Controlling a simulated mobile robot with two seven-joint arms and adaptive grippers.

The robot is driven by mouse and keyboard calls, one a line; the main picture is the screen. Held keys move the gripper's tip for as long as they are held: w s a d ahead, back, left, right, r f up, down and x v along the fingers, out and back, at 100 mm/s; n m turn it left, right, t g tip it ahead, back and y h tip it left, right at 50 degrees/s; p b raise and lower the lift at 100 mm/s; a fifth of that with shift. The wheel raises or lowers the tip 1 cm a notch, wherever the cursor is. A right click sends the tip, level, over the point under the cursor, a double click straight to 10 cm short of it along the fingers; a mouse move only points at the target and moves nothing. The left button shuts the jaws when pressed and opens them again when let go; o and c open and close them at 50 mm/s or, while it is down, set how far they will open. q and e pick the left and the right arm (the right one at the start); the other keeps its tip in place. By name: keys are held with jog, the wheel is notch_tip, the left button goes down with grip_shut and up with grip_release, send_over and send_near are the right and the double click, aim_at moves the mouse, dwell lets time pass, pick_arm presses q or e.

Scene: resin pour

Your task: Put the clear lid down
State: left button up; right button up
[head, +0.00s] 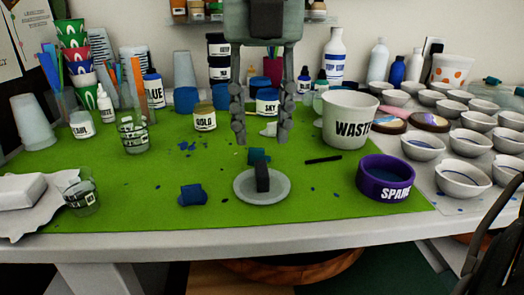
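My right gripper (262,140) comes down from the top of the head view. Its two grey fingers are spread wide with nothing between them gripped. The fingertips are above the lid in the picture and look apart from it. My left gripper is not in view.
A blue piece (192,195) lies left, a teal one (258,155) behind. Several bowls (463,180) crowd the right. The front left mat is mostly clear.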

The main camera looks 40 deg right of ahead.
aim_at(262, 168)
jog(key=shift+r, duration=2.65)
